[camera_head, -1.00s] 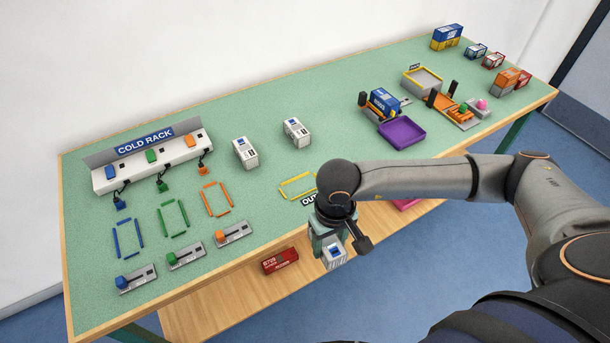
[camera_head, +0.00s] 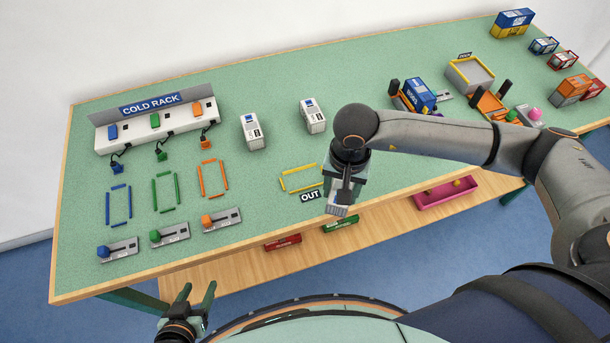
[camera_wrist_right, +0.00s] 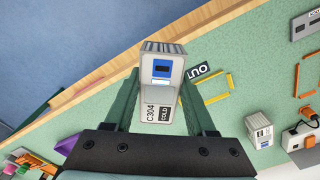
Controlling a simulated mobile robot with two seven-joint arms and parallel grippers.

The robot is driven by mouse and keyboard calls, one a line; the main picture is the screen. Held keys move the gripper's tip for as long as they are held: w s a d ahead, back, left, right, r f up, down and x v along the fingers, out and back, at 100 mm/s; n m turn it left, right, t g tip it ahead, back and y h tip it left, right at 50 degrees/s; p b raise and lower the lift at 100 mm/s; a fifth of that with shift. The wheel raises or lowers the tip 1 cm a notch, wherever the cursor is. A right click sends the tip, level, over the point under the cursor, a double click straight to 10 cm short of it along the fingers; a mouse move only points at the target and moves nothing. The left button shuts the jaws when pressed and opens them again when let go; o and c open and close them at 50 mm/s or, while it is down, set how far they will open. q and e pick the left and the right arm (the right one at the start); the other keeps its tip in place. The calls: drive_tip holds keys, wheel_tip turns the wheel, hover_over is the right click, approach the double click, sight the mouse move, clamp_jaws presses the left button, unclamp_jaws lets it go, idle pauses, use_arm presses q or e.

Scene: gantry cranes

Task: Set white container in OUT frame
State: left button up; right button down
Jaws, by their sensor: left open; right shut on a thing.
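My right gripper (camera_head: 345,185) is shut on a white container (camera_head: 340,204) with a blue patch. In the right wrist view the white container (camera_wrist_right: 161,85), marked C304 COLD, sits between the fingers of my right gripper (camera_wrist_right: 160,100). It is over the table's front edge, just right of the OUT sign (camera_head: 311,196). The yellow OUT frame (camera_head: 301,178) lies flat on the green tabletop and looks empty; it also shows in the right wrist view (camera_wrist_right: 214,87). My left gripper (camera_head: 197,300) is open and empty at the bottom left, in front of the table.
Two other white containers (camera_head: 251,131) (camera_head: 313,116) stand behind the frame. The COLD RACK (camera_head: 155,133) is at the back left, with blue, green and orange frames (camera_head: 165,191) before it. A lower shelf (camera_head: 240,265) holds red and green containers and a pink tray (camera_head: 446,194).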

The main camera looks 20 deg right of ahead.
drive_tip(key=w+a+m, duration=0.1)
drive_tip(key=m, duration=0.2)
drive_tip(key=w+a+m, duration=0.1)
drive_tip(key=m, duration=0.2)
drive_tip(key=w+a+m, duration=0.1)
drive_tip(key=w+m, duration=0.1)
drive_tip(key=m, duration=0.1)
drive_tip(key=shift+r+b, duration=0.35)
drive_tip(key=shift+b, duration=0.05)
drive_tip(key=w+a+r+n+b, duration=0.2)
drive_tip(key=w+a+r+n, duration=0.35)
drive_tip(key=n, duration=1.15)
drive_tip(key=w+a+r+n+b, duration=0.2)
drive_tip(key=a+n, duration=0.7)
drive_tip(key=n, duration=0.8)
drive_tip(key=d+f, duration=0.3)
drive_tip(key=d, duration=0.1)
drive_tip(key=d+f+p, duration=0.1)
drive_tip(key=d+f, duration=0.2)
drive_tip(key=d, duration=0.1)
drive_tip(key=d+f+p, duration=0.1)
drive_tip(key=d+f, duration=0.1)
drive_tip(key=d, duration=0.2)
drive_tip(key=shift+s+d+f, duration=0.15)
drive_tip(key=shift+s+f, duration=0.15)
drive_tip(key=shift+f, duration=0.1)
drive_tip(key=shift+d+f, duration=0.55)
drive_tip(key=shift+f, duration=1.75)
